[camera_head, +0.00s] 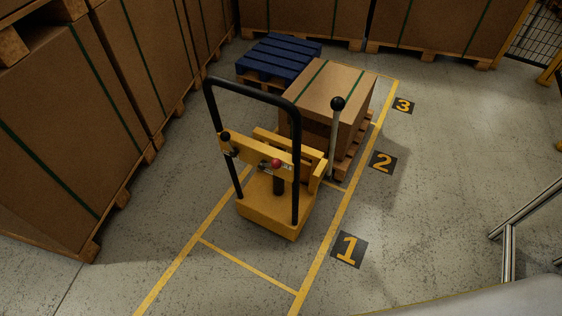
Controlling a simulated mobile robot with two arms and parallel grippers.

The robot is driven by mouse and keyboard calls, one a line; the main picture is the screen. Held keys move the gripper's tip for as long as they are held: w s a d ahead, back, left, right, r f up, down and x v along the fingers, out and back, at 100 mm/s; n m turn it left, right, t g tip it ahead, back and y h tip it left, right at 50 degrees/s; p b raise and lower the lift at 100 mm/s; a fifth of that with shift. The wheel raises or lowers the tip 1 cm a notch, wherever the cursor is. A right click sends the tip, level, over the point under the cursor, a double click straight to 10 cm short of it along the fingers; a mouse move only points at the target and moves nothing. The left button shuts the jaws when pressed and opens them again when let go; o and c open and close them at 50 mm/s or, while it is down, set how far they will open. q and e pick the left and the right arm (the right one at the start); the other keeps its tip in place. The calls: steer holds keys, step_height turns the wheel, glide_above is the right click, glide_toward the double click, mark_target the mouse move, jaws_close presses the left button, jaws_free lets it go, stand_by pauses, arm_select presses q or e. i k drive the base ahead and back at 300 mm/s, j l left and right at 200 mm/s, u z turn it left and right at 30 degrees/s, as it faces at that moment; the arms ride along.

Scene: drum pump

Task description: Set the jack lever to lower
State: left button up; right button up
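A yellow hand-pushed jack (270,217) with a black tubular push handle (250,91) stands on the floor near the middle of the head view. A tall grey lever (335,140) with a black ball knob (338,103) rises nearly upright at its right side. Its front panel (259,154) carries a red knob (276,163) near the middle and a black knob (225,137) at the left end. I cannot tell which of these is the jack lever, nor read any setting marks. Neither gripper is in view.
A strapped carton (327,86) sits on a wooden pallet (357,149) behind the jack. Blue pallets (284,54) lie farther back. Large boxes (68,130) line the left. Yellow floor lines mark bays with signs 1 (348,250), 2 (382,162) and 3 (403,106). Floor in front is clear.

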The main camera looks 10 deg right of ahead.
mark_target(276, 163)
steer(key=l+z, duration=0.1)
steer(key=z, duration=0.3)
steer(key=i+z, duration=0.15)
steer(key=z, duration=0.3)
steer(key=i+l+z, duration=0.1)
steer(key=z, duration=0.3)
steer(key=i+z, duration=0.1)
steer(key=z, duration=0.3)
steer(key=i, duration=2.15)
steer(key=i+l+u, duration=0.1)
steer(key=i, duration=0.5)
steer(key=i+l+u, duration=0.15)
steer(key=i, duration=0.45)
steer(key=i+l+u, duration=0.1)
steer(key=i, duration=0.5)
steer(key=u, duration=3.6)
steer(key=i+j+z, duration=0.25)
steer(key=j, duration=0.65)
steer(key=i+j+z, duration=0.25)
steer(key=j, duration=0.6)
steer(key=j+z, duration=0.3)
steer(key=j, duration=0.6)
